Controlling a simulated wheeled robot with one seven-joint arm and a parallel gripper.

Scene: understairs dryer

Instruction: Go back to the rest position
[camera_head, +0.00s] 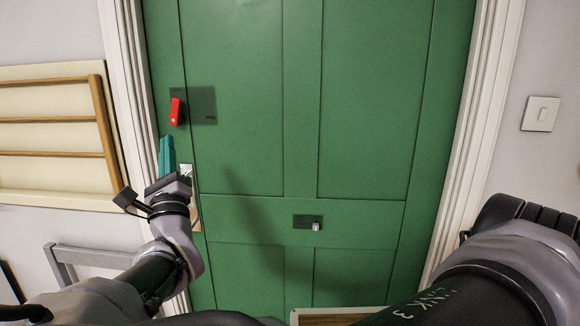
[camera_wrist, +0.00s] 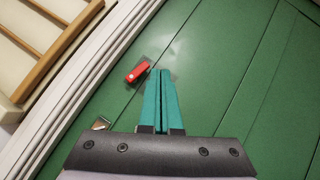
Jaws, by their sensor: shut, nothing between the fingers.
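My gripper (camera_head: 166,157) has teal fingers and is in front of the left side of a green door (camera_head: 365,120). In the wrist view the fingers of my gripper (camera_wrist: 161,75) are together with nothing between them. A red handle (camera_head: 175,111) is on the door just above the fingertips in the head view. In the wrist view the red handle (camera_wrist: 137,72) is to the left of the fingers, and a gap of green shows between them.
A white door frame (camera_head: 481,100) borders the door. A small knob (camera_head: 316,226) is on the lower door. A wooden rack (camera_head: 60,121) hangs at the left, above a grey chair-like frame (camera_head: 85,257). A light switch (camera_head: 541,113) is on the right wall.

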